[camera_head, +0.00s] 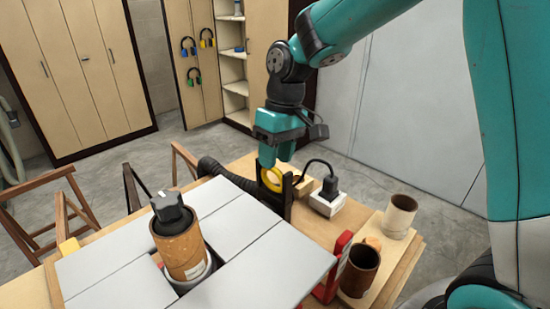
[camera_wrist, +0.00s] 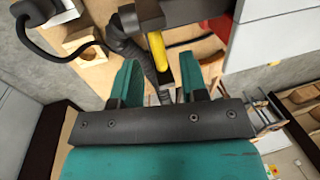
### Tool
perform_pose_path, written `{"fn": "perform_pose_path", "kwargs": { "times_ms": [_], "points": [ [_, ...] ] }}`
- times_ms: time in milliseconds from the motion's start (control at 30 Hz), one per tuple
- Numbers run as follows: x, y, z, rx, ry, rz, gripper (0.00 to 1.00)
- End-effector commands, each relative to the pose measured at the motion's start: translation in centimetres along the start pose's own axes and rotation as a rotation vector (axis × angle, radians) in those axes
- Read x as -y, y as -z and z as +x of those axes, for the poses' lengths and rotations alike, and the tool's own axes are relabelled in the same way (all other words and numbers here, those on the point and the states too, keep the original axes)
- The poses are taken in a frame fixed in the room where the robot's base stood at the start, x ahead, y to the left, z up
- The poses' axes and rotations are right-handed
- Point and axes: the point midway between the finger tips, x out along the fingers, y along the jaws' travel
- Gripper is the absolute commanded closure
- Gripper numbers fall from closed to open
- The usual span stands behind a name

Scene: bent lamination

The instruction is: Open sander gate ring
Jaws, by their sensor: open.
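The yellow sander gate ring (camera_head: 271,180) sits at a black upright gate piece (camera_head: 284,196) on the bench, beside the ribbed black hose. In the wrist view the yellow ring (camera_wrist: 158,52) shows as a narrow upright strip, roughly midway between my finger tips. My gripper (camera_head: 273,160) is above and close to the ring, pointing down. Its two teal fingers (camera_wrist: 160,78) are spread apart with nothing visibly held between them. In the head view the fingers partly hide the top of the ring, and I cannot tell whether they touch it.
The hose (camera_head: 228,178) runs left of the gate. A white socket box (camera_head: 327,203) with a black plug stands to its right. A sander spindle with a brown sleeve (camera_head: 182,248) rises from the grey table (camera_head: 113,270). Cups (camera_head: 399,216) stand on a board at right.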

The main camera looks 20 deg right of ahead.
Motion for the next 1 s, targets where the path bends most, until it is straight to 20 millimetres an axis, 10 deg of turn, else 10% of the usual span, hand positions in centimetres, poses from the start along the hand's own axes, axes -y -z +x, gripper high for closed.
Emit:
{"fn": "perform_pose_path", "kwargs": {
  "times_ms": [433, 633, 1000],
  "points": [
    [0.0, 0.0, 1.4, -0.001, 0.0, 0.0, 0.6],
    [0.0, 0.0, 1.4, -0.001, 0.0, 0.001, 1.0],
    [0.4, 0.0, -0.8, -0.002, 0.0, 0.0, 1.0]
  ]
}}
